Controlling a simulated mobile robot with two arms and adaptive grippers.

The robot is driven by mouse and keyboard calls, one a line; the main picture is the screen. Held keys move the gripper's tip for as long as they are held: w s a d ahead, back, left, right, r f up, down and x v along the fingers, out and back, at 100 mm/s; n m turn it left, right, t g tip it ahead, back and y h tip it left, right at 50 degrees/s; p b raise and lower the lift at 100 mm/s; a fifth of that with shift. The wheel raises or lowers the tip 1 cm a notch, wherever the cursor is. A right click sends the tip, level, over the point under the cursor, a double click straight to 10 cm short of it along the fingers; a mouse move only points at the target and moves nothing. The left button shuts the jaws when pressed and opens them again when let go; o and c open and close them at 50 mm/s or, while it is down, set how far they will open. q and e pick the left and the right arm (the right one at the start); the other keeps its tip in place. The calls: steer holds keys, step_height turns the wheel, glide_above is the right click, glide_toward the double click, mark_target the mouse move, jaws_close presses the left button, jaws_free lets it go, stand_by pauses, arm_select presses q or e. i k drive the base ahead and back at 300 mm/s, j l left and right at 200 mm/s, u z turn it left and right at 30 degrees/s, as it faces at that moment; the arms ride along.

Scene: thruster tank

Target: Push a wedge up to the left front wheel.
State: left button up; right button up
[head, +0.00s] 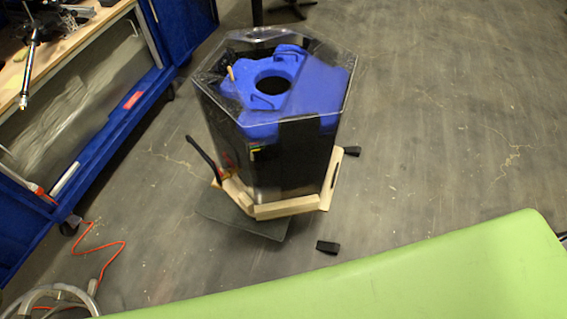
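A hexagonal tank (300,150) with dark walls and a clear top edge stands upright on a pale wooden base (287,209). A blue insert (310,88) with a round dark hole sits in its top. Two small black blocks, which look like wedges, lie on the floor to the right of the base. The nearer wedge (327,247) is apart from the base, toward the front. The farther wedge (352,151) is near the base's right side. I see no wheels under the base. Neither gripper is in view.
A dark flat plate (245,221) shows under the base's front left. A blue-framed workbench (130,125) stands at the left. An orange cable (103,262) and a pale hose (62,292) lie at lower left. The floor on the right (450,130) is clear.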

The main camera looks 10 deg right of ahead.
mark_target(331, 247)
steer(key=k+j+z, duration=0.15)
steer(key=z, duration=0.2)
steer(key=k+z, duration=0.7)
steer(key=i+l, duration=0.05)
